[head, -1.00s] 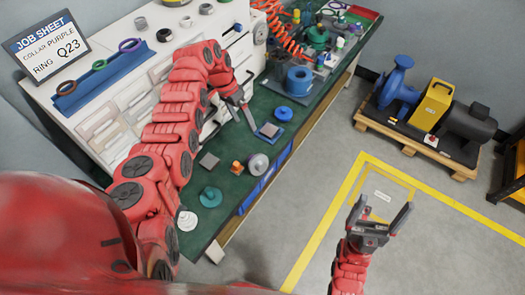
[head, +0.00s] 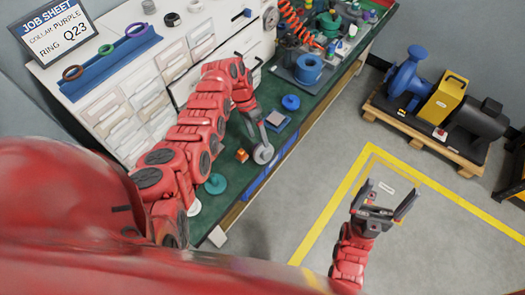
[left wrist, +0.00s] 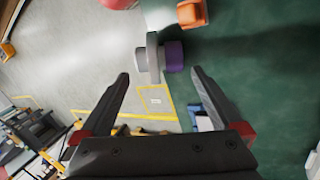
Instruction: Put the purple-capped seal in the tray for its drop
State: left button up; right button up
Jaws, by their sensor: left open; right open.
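The purple-capped seal shows in the left wrist view as a grey disc (left wrist: 152,58) with a purple cap (left wrist: 174,56). It lies just beyond the open fingertips of my left gripper (left wrist: 160,74), between their lines. In the head view the grey disc (head: 263,153) is at the bench's front edge, close under my left gripper (head: 256,130); its purple cap is hidden there. My right gripper (head: 386,201) is open and empty over the floor.
An orange part (head: 241,155) and a teal disc (head: 215,184) lie left of the seal on the green bench. The job sheet (head: 50,32) reads purple, Q23.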

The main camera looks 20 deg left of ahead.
aim_at(260, 146)
pick_arm(q)
jog(key=x, duration=0.5)
jog(key=shift+s+r+p, duration=0.1)
jog(key=shift+s+p, duration=0.1)
jog(key=shift+p, duration=0.15)
grip_shut()
